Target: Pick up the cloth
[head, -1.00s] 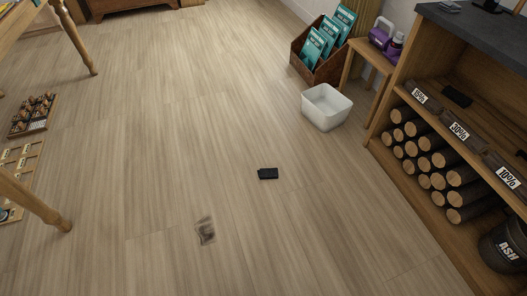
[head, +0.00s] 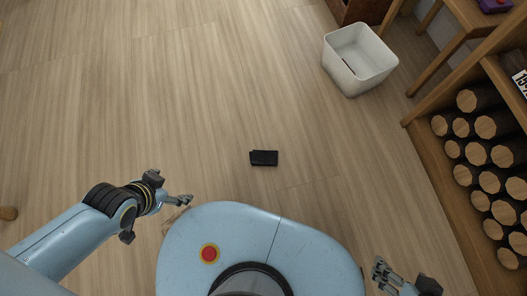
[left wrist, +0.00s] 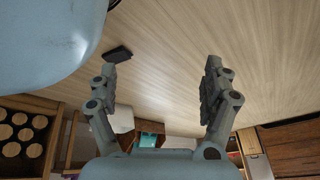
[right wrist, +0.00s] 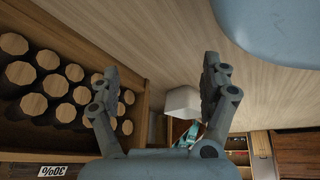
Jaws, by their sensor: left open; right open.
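A small flat black item (head: 264,158) lies on the wooden floor just ahead of my base; I cannot tell whether it is the cloth. It also shows in the left wrist view (left wrist: 118,53). A faint brownish patch (head: 172,221) on the floor beside my base is partly hidden by my body and left gripper. Nothing else is clearly a cloth. My left gripper (head: 180,200) is open and empty, to the left of the black item and apart from it. My right gripper (head: 385,275) is open and empty at the lower right. Both pairs of spread fingers show in the left wrist view (left wrist: 160,68) and right wrist view (right wrist: 160,66).
A white bin (head: 345,82) stands on the floor at the upper right, with a dark thing inside. A wooden shelf of stacked logs (head: 490,127) runs along the right.

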